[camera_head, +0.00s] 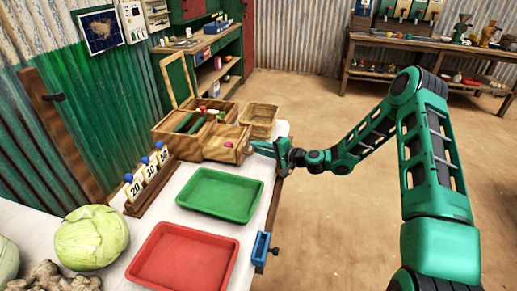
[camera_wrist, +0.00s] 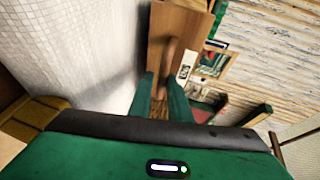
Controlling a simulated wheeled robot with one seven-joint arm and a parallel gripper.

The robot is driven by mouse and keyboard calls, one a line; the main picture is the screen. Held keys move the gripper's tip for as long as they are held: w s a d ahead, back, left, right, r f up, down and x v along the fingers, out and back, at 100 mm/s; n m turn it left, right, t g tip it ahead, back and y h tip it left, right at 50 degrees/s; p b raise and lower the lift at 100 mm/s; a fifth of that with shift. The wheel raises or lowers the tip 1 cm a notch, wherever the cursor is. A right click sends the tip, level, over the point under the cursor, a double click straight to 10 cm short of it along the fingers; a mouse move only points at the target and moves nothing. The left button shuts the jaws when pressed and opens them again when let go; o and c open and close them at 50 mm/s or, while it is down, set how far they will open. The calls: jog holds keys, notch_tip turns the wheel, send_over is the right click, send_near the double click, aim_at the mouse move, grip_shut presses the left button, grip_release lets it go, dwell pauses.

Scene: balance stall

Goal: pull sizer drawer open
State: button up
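The sizer is a wooden box (camera_head: 168,131) with a raised lid frame (camera_head: 176,80), at the back of the white table. Its drawer (camera_head: 226,143) stands out from the box on the right side, and its open top shows a small pinkish thing inside. My gripper (camera_head: 255,147) is at the drawer's front. In the wrist view, the brown drawer front (camera_wrist: 178,28) is ahead, and its wooden handle (camera_wrist: 170,60) reaches between my two green fingers (camera_wrist: 160,92). The fingers lie close on both sides of the handle and look shut on it. The exact contact is partly hidden.
A wicker basket (camera_head: 260,117) stands just behind the drawer. A green tray (camera_head: 221,194) and a red tray (camera_head: 183,257) lie in front. The floor to the right is clear.

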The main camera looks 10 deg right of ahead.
jog(key=shift+o, duration=0.9)
jog(key=v, duration=1)
jog(key=shift+s+d, duration=0.25)
